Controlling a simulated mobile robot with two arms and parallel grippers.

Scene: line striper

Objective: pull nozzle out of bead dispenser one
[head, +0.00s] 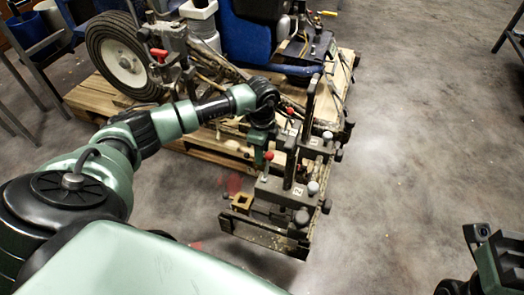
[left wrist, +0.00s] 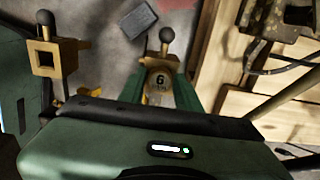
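Two dispensers stand in a row beside the pallet in the head view. The nearer grey one is marked 2 (head: 297,191); the one behind it, bead dispenser one (head: 290,131), is partly hidden by my left gripper (head: 260,150). In the left wrist view, a brass nozzle (left wrist: 161,63) with a dark ball knob and a round tag marked 6 sits between my left gripper's green fingers (left wrist: 160,92), which look closed against its sides. A second brass nozzle with a square hole (left wrist: 44,61) is at left. My right gripper (head: 478,238) is only partly in view.
The line striper with its wheel (head: 118,62) stands on a wooden pallet (head: 90,98). A low metal frame (head: 265,236) carries the nearer dispenser. The concrete floor (head: 425,125) at right is clear.

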